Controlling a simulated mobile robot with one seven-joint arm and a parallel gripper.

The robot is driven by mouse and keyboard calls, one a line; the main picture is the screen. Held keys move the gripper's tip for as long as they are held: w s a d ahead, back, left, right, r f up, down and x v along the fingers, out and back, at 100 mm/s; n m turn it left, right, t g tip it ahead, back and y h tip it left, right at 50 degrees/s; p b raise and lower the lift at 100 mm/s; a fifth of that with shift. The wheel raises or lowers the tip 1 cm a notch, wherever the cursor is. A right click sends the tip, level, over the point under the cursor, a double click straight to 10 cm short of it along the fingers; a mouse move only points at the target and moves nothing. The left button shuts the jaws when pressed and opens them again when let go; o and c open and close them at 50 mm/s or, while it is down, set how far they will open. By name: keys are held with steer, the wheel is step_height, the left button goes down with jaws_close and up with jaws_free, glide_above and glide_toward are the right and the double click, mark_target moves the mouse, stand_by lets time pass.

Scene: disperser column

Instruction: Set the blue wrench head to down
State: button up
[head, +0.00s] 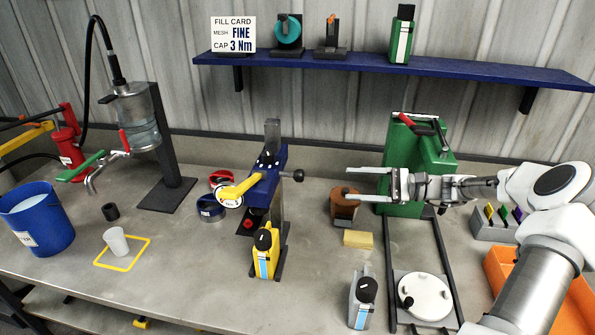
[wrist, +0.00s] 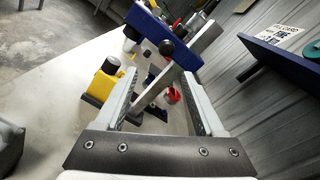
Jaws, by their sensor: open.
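The blue wrench head (head: 262,186) sits on a grey upright post at the middle of the bench. The yellow arm is mostly hidden there.
A yellow bottle (head: 265,252) stands in front of the post. A brown jar (head: 344,203) is just below my fingers, with a yellow sponge (head: 358,239) near it. A green canister (head: 418,160) stands behind my gripper. A blue shelf (head: 380,68) runs along the wall above.

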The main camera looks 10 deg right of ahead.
mark_target(293, 175)
steer(key=shift+t, duration=0.4)
steer(key=x, duration=0.5)
steer(key=p+x, duration=0.1)
steer(key=x, duration=0.5)
steer(key=p+x, duration=0.1)
steer(key=x, duration=0.4)
steer(key=shift+w+a+r, duration=0.1)
steer(key=shift+w+r, duration=0.1)
steer(key=shift+r, duration=0.2)
jaws_close()
stand_by(0.4)
